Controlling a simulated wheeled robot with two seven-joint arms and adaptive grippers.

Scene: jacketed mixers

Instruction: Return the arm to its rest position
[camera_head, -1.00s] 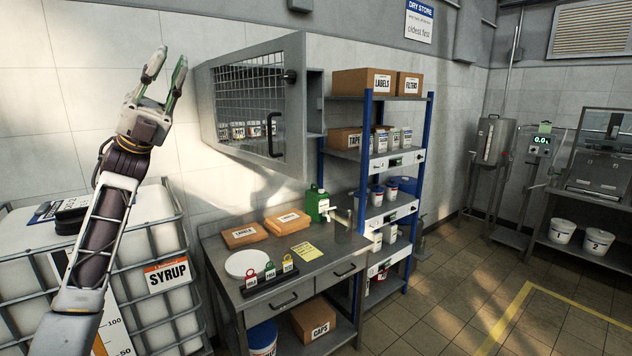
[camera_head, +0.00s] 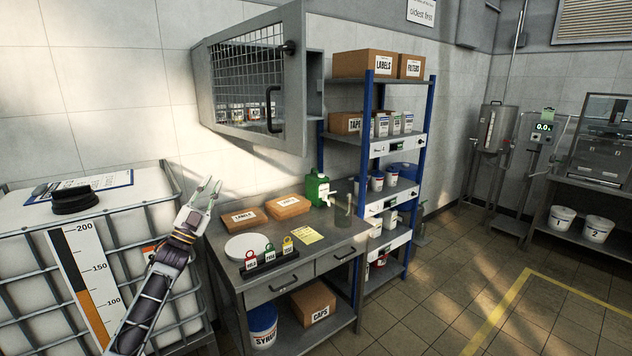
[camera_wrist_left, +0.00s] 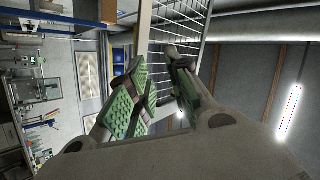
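My left gripper (camera_head: 209,189) points up between the white tank and the left end of the steel bench, in front of the wall. In the left wrist view its two green-padded fingers (camera_wrist_left: 160,98) stand apart with nothing between them, so it is open and empty. My left arm comes up from the bottom left and covers part of the tank's cage and its sign. My right gripper is in neither view.
The caged white tank (camera_head: 120,213) stands at left with a black cap (camera_head: 75,199). The bench (camera_head: 310,258) holds boxes, a plate and a tag rack (camera_head: 270,262). A mesh-door cabinet (camera_head: 255,85) hangs above. Blue-post shelves (camera_head: 367,150) stand right; open floor lies beyond.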

